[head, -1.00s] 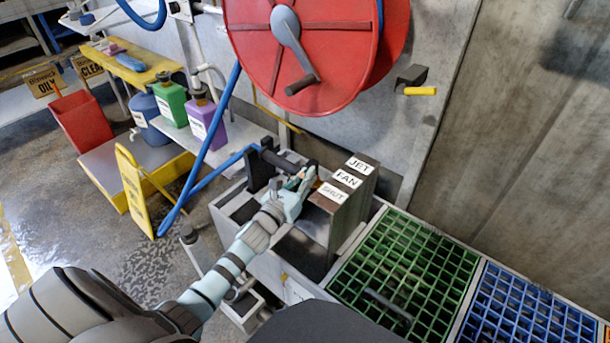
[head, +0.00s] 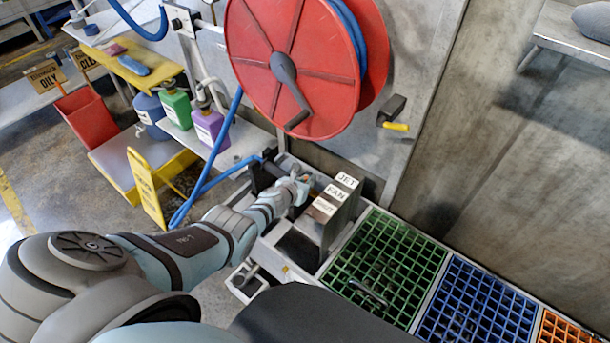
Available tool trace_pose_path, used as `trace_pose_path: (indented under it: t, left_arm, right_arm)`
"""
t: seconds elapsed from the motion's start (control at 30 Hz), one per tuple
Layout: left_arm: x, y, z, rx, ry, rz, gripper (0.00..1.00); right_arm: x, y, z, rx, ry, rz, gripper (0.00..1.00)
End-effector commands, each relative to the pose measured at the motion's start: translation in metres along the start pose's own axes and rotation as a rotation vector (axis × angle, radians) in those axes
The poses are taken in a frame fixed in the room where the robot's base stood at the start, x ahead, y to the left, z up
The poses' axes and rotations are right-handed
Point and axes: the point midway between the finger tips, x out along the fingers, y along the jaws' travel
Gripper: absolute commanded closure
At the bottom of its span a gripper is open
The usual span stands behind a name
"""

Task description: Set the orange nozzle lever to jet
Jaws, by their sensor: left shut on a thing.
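The dark label block (head: 318,232) carries three white labels in a row: SHUT (head: 325,206) nearest, FAN (head: 336,192) in the middle and JET (head: 347,180) farthest. My left gripper (head: 301,180) is on the left side of this block, about level with the JET end. It is shut on the orange nozzle lever, which the fingers hide almost fully. The dark nozzle (head: 274,162) with its blue hose lies just behind and left of the gripper, partly covered. My right gripper is not in view.
The red hose reel (head: 290,75) with its grey crank hangs above. A green grate (head: 385,265) and a blue grate (head: 475,305) lie to the right. A yellow floor sign (head: 146,188), a purple bottle (head: 210,127) and a green bottle (head: 176,107) stand to the left.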

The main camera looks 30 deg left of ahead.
Motion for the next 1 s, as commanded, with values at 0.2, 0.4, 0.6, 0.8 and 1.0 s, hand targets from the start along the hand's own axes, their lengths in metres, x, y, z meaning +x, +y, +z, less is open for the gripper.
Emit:
trace_pose_path:
  t: [0.2, 0.4, 0.6, 0.8, 1.0]
  left_arm:
    - [0.0011, -0.0018, 0.0012, 0.006, 0.045, 0.003, 1.00]
    - [0.0014, -0.0022, 0.0004, 0.006, 0.052, 0.003, 1.00]
    - [0.0014, -0.0023, 0.0003, 0.006, 0.051, 0.003, 0.88]
    - [0.0014, -0.0020, 0.0004, 0.006, 0.051, 0.003, 0.68]
    - [0.0013, -0.0016, 0.0004, 0.006, 0.051, 0.004, 0.68]
  right_arm:
    - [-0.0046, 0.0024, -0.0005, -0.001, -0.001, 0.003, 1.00]
    - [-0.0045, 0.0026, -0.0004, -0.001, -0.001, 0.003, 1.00]
    - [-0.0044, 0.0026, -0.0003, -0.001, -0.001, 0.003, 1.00]
    - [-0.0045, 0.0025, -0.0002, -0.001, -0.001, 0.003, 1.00]
    - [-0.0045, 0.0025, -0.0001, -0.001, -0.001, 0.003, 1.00]
